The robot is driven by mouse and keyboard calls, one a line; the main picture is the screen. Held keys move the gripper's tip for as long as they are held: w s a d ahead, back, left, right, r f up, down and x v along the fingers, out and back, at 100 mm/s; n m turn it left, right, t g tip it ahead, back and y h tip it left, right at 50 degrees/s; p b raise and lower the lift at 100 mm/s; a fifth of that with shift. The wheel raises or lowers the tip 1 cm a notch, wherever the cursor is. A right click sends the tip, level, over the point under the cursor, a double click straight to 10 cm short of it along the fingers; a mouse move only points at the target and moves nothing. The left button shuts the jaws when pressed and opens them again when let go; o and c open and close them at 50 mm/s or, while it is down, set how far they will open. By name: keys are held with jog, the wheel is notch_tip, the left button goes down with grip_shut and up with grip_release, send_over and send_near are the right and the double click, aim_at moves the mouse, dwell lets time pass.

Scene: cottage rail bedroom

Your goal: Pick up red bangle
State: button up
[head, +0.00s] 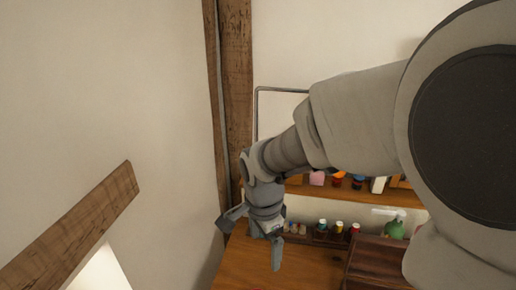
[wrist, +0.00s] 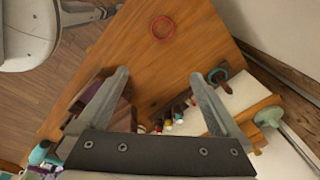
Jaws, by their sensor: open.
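The red bangle (wrist: 163,27) is a thin red ring. It lies flat on the wooden tabletop (wrist: 172,60) near the top middle of the wrist view. My gripper (wrist: 163,75) is open, with its two fingers spread wide and nothing between them. In the wrist view the bangle shows beyond the fingertips, apart from them. In the head view my gripper (head: 250,240) hangs over the left part of the wooden desk (head: 240,262). The bangle cannot be made out in the head view.
Small bottles (head: 338,228) stand in a rack at the back of the desk. A green bottle (head: 395,228) and a dark wooden box (head: 378,262) are to the right. A shelf (head: 345,192) with items runs above. The tabletop around the bangle is clear.

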jog(key=a+f+m, duration=0.1)
jog(key=f, duration=0.5)
jog(key=a+f+m+b, duration=0.1)
jog(key=f, duration=0.5)
jog(key=w+f+m+g+h, duration=0.1)
jog(key=f, duration=0.6)
jog(key=shift+w+a, duration=0.1)
jog(key=shift+a, duration=0.3)
jog(key=shift+w+d+f+b, duration=0.1)
jog(key=shift+d+f+b, duration=0.1)
jog(key=shift+f, duration=1.1)
jog(key=shift+w+d+f+b, duration=0.1)
jog(key=shift+d+f, duration=0.1)
jog(key=shift+f, duration=1.1)
jog(key=shift+c, duration=0.3)
jog(key=c, duration=1.2)
jog(key=shift+r, duration=0.1)
